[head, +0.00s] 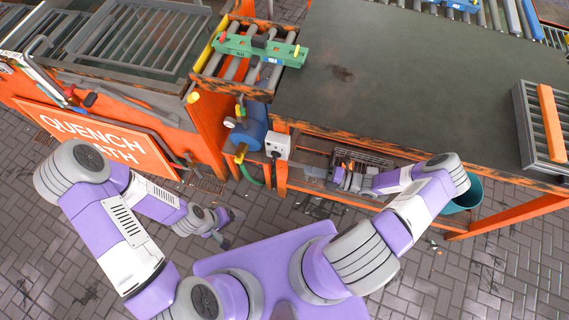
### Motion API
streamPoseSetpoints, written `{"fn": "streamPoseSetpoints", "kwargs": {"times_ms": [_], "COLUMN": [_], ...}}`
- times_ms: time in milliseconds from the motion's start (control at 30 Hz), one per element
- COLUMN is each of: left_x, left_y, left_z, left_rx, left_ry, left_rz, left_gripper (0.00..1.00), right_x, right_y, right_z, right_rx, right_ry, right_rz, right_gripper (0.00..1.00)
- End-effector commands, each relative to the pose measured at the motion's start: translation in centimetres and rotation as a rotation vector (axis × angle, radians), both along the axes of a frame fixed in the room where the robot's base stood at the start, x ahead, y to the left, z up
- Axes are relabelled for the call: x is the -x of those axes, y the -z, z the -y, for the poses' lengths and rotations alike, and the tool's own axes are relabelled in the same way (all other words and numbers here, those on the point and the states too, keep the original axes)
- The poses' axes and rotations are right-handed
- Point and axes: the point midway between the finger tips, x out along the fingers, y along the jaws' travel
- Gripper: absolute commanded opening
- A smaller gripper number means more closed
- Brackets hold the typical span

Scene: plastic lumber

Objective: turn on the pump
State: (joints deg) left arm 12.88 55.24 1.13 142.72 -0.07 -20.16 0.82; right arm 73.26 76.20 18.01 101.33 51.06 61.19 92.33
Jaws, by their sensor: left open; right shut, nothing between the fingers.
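The blue pump (251,126) sits below the roller section, against the orange frame. A white box (278,146) with dark details on its face is fixed to the orange post just right of the pump; I cannot tell its setting. A yellow fitting (240,153) shows under the pump. My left gripper (231,228) is open and empty over the brick floor, below and in front of the pump, touching nothing. My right gripper (339,175) is shut and empty, near the lower shelf under the dark table, to the right of the white box and apart from it.
A green part (260,50) lies across the rollers above the pump. The dark table (400,75) overhangs the shelf. A wire basket (362,157) is behind my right gripper, and a teal bucket (464,196) stands right. The "QUENCH BATH" sign (97,138) is at left.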

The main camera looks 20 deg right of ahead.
Motion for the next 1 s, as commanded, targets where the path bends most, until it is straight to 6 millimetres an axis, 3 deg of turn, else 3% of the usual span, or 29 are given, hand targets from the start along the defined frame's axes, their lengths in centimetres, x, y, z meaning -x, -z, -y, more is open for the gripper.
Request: {"fn": "streamPoseSetpoints", "kwargs": {"times_ms": [200,400,600,1000], "left_x": [0.0,0.0,0.0,0.0], "left_y": [0.6,1.0,1.2,1.2], "left_z": [0.0,0.0,0.0,0.0], "left_rx": [0.0,0.0,0.0,0.0], "left_ry": [0.0,0.0,0.0,0.0], "left_rz": [0.0,0.0,0.0,0.0], "left_gripper": [0.91,0.91,0.91,0.91], "right_x": [-2.7,-4.5,-5.4,-5.5], "right_y": [0.0,0.1,0.0,0.0], "right_z": [-4.1,-6.8,-8.0,-8.2], "right_rx": [-0.004,-0.002,0.0,0.0], "right_ry": [-0.002,-0.001,-0.001,-0.001], "right_rz": [0.001,0.0,0.0,0.001], "right_gripper": [0.0,0.0,0.0,0.0]}}
